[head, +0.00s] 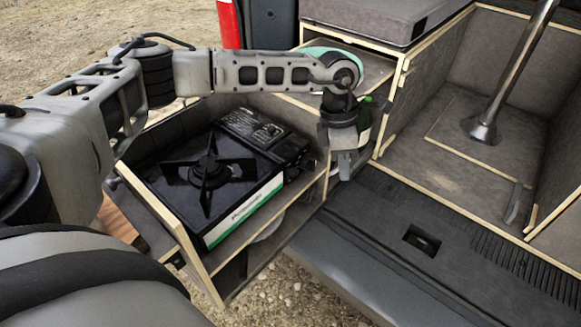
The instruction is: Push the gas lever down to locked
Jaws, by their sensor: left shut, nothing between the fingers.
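The black camping gas stove (180,195) sits in a pull-out wooden drawer, with its burner and pan support on top and a white and green stripe along its front. I cannot make out the gas lever; the dark right end of the stove's front is too small and shadowed to show it. My left gripper (345,172) points down beyond the stove's right end, by the drawer's right side. Its fingers are shut and hold nothing. It appears apart from the stove. My right gripper is not in view.
The drawer's wooden front edge (178,240) rises near my arm. A grey cushion (380,18) lies on the cabinet at the back.

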